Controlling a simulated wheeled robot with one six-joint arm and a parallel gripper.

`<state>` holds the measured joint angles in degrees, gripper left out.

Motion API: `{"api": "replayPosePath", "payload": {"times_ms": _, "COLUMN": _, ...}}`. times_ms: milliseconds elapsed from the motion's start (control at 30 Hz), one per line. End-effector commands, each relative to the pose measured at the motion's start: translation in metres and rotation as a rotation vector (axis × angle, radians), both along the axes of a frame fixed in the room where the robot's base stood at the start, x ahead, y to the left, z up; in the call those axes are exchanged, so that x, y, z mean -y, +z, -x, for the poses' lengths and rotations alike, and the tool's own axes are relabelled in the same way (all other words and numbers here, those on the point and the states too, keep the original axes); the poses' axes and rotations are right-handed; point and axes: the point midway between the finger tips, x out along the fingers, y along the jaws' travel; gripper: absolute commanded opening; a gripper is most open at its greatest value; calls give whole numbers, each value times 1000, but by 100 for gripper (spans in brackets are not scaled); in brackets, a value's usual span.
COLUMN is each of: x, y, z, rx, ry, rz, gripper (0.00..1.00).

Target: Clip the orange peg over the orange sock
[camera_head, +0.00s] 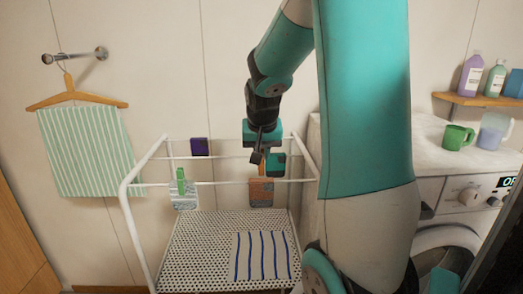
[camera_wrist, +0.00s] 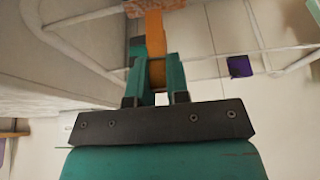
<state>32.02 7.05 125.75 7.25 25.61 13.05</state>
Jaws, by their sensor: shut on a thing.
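My gripper (camera_head: 265,160) is just above the front rail of the white drying rack, with its teal fingers shut on the orange peg (camera_wrist: 155,45). In the head view only a sliver of the peg shows between the fingers. The orange sock (camera_head: 261,193) hangs over the front rail, directly below the gripper. In the wrist view a patterned orange edge of the sock (camera_wrist: 90,10) shows at the top, beside the peg's far end. I cannot tell whether the peg's jaws touch the sock or straddle the rail.
A purple cloth (camera_head: 199,147) hangs on the rear rail. A striped cloth (camera_head: 245,256) lies on the perforated shelf. The washing machine (camera_head: 455,190) stands close on the right.

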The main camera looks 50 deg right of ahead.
Motion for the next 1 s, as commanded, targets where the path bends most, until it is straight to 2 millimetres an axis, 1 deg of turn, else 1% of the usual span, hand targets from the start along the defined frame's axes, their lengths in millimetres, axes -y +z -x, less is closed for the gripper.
{"api": "replayPosePath", "payload": {"times_ms": 33, "x": 0, "y": -6, "z": 0, "rx": 0, "ry": 0, "rz": 0, "gripper": 0}}
{"api": "replayPosePath", "payload": {"times_ms": 700, "x": 0, "y": -48, "z": 0, "rx": 0, "ry": 0, "rz": 0, "gripper": 0}}
{"api": "replayPosePath", "payload": {"times_ms": 1000, "x": 0, "y": -53, "z": 0, "rx": 1, "ry": 0, "rz": 1, "gripper": 0}}
